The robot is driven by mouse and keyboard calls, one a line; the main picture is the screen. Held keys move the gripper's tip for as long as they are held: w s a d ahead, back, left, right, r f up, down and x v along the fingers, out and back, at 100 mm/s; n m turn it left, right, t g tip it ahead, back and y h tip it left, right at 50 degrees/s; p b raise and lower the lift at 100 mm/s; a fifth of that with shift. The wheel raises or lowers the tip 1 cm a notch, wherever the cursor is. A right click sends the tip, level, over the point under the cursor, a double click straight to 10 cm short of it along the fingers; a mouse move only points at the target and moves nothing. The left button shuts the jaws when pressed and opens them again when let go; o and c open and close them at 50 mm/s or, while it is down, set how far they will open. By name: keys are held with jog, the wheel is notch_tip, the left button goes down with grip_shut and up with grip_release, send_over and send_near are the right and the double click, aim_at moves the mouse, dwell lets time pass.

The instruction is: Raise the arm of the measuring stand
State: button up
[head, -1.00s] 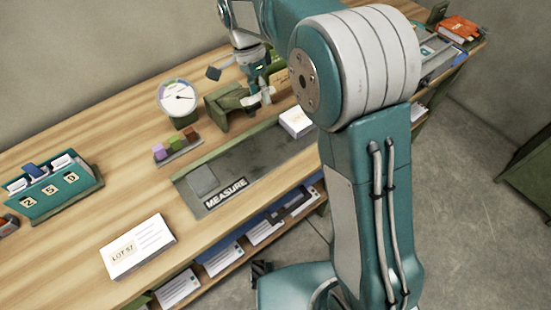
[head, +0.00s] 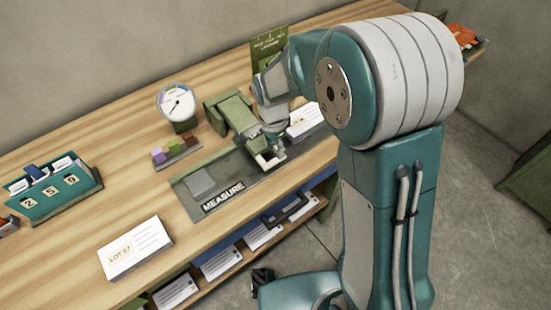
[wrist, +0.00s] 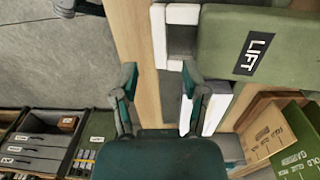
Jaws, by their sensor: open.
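The measuring stand has a green arm (head: 232,113) with a white handle (head: 268,160) at its free end. The arm reaches toward the lower right, over the grey MEASURE plate (head: 197,183). The round dial (head: 177,102) stands left of it, its needle pointing down-left. In the wrist view the arm carries a LIFT label (wrist: 252,53), and its white handle (wrist: 160,40) lies just beyond my fingertips. My gripper (wrist: 159,80) is open with nothing between its fingers. In the head view, my gripper is beside the handle; contact cannot be told.
A white packet (head: 305,121) lies right of the stand. Small coloured blocks (head: 174,150) sit on a tray left of the plate. A LOT 57 stack (head: 135,247) is at the front left, a number holder (head: 55,186) behind it. Envelopes (head: 222,262) fill the shelf below.

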aim_at(275, 160)
jog(key=shift+s+f+t+y, duration=0.1)
jog(key=shift+f+t+y, duration=0.35)
jog(key=shift+f, duration=0.95)
jog(key=shift+s+f+t+y, duration=0.1)
jog(key=shift+f+t+y, duration=0.15)
jog(key=shift+f+t, duration=0.75)
jog(key=shift+f+g, duration=0.3)
jog(key=shift+g, duration=0.05)
jog(key=s+d+r+n+t, duration=0.1)
jog(key=s+d+r+n, duration=0.2)
jog(key=r, duration=0.7)
jog(key=s+d+r+n+t, duration=0.1)
jog(key=s+d+r+n, duration=0.3)
jog(key=s+r, duration=0.3)
jog(key=s+d+r+n+t+h, duration=0.1)
jog(key=s+d+r+n, duration=0.3)
jog(key=s+r, duration=0.4)
jog(key=shift+s+d+t, duration=0.4)
jog(key=shift+s+d, duration=0.1)
jog(key=shift+d, duration=0.4)
jog(key=shift+r, duration=0.1)
